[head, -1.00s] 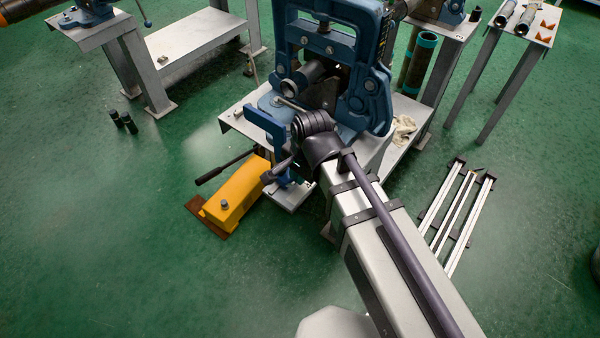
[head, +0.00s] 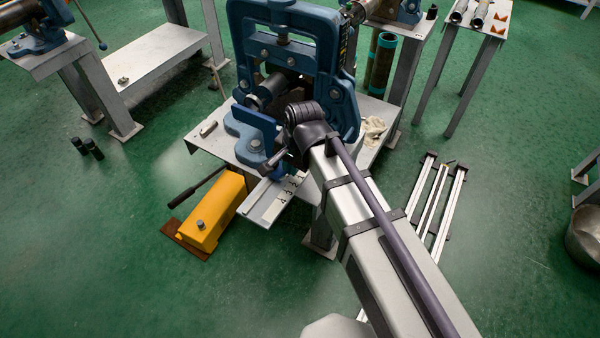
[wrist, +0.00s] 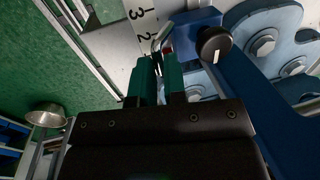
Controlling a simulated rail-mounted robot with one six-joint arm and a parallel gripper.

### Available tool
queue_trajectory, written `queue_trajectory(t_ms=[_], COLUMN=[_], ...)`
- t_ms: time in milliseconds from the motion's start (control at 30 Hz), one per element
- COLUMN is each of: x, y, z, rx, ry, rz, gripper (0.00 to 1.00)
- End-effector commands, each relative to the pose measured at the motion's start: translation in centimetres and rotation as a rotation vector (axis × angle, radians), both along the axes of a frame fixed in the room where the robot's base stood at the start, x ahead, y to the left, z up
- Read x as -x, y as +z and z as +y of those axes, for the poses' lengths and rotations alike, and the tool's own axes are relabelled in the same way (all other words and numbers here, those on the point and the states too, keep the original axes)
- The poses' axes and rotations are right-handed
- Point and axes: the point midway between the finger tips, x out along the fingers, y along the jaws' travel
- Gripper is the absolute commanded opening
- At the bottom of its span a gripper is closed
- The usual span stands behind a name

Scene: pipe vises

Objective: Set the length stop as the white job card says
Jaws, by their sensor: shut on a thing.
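The length stop is a blue upright plate (head: 252,127) on the bench below the blue vise (head: 290,52), close in front of the pipe end (head: 258,98). A flat scale (head: 272,203) with numerals sticks out in front of it. In the wrist view, the stop's blue body (wrist: 195,20) has a black knob (wrist: 214,44) with a white mark, beside the scale's numerals (wrist: 138,27). My gripper (wrist: 160,68) has green fingers shut on a thin bent metal lever (wrist: 157,38), with a small red spot at its side. My arm hides the fingers in the head view. I cannot make out the job card.
A yellow box-like unit (head: 212,210) with a black lever stands on the floor left of the bench. A rag (head: 373,130) lies on the bench's right side. Silver rails (head: 435,200) lie on the floor at right. The green floor in front is largely clear.

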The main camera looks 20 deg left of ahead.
Motion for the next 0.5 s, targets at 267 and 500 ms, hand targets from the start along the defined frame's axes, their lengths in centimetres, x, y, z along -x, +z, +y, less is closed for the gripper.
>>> queue_trajectory(t_ms=[267,500], x=[-0.08,-0.07], y=[-0.09,-0.09], z=[0.03,0.05], rx=[0.005,0.005], ry=[0.005,0.006], rz=[0.001,0.001], gripper=[0.0,0.28])
